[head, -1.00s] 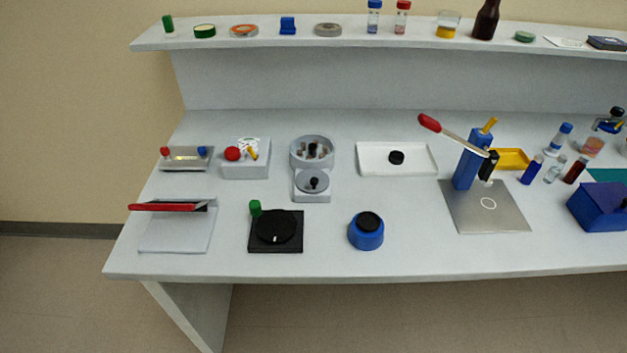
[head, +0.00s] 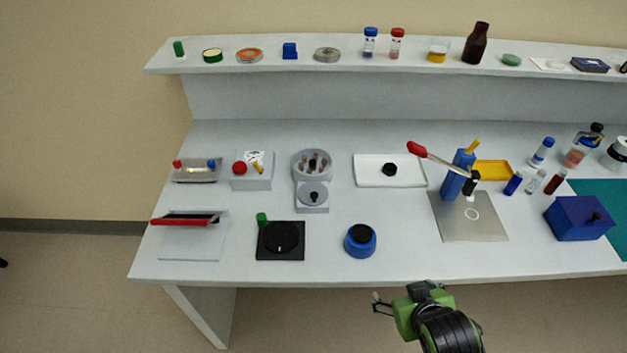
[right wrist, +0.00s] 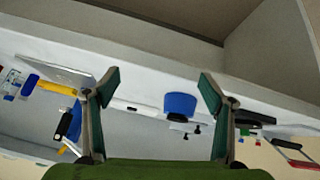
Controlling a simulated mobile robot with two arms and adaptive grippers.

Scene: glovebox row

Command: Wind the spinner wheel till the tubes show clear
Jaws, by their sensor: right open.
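The spinner is a grey unit with a round bowl (head: 312,164) holding several brownish tubes around a dark hub. In front of the bowl is a smaller grey wheel (head: 312,193) with a black knob. The unit stands on the white bench, left of centre, in the head view. My right gripper (head: 381,303) is below and in front of the bench's front edge, well apart from the spinner. In the right wrist view the fingers (right wrist: 160,82) are spread with nothing between them. Whether the tubes look clear is too small to tell. My left gripper is out of view.
A blue pot with a black top (head: 360,241) stands near the front edge, between my right gripper and the spinner. A black turntable (head: 281,252) with a green knob is front left. A lever press (head: 458,176) stands to the right, beside a white tray (head: 372,181).

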